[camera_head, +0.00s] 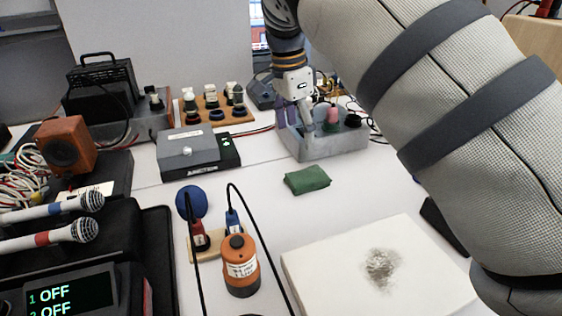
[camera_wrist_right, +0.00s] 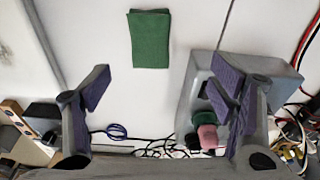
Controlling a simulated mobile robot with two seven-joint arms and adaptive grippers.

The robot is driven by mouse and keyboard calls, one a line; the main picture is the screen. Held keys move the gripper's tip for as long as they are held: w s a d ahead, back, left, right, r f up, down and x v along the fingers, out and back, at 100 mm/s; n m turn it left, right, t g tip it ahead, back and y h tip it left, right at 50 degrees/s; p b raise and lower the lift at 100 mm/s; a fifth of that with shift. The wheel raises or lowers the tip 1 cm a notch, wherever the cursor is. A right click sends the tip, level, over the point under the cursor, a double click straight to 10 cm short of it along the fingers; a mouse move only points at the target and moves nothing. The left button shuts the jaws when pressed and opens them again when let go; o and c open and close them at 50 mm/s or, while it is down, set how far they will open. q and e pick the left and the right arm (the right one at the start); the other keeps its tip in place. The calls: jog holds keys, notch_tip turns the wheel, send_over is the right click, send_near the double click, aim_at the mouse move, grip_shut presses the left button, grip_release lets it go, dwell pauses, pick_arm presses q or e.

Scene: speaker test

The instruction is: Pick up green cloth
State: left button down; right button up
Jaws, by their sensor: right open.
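The green cloth (camera_head: 307,180) lies folded flat on the white table, in front of the grey bin. In the right wrist view the cloth (camera_wrist_right: 150,38) is a green rectangle at the top centre, ahead of the fingers. My right gripper (camera_head: 297,120) is over the grey bin, behind the cloth and apart from it. In the right wrist view the gripper (camera_wrist_right: 160,86) is open, its purple-padded fingers wide apart with nothing between them. My left gripper is not in view.
The grey bin (camera_head: 335,148) holds pink and dark green items. A grey box (camera_head: 188,154) stands left of the cloth. An orange canister (camera_head: 240,266) and upright black cables are in front. A white board (camera_head: 330,280) lies front right. Table around the cloth is clear.

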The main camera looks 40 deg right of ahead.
aim_at(307, 175)
jog(key=f, duration=0.3)
jog(key=s+d+f, duration=0.1)
jog(key=f, duration=0.3)
jog(key=s+f, duration=0.1)
jog(key=f, duration=0.3)
jog(key=shift+s+d+f, duration=0.1)
jog(key=shift+d+f, duration=0.15)
jog(key=shift+d, duration=0.15)
jog(key=c, duration=1.1)
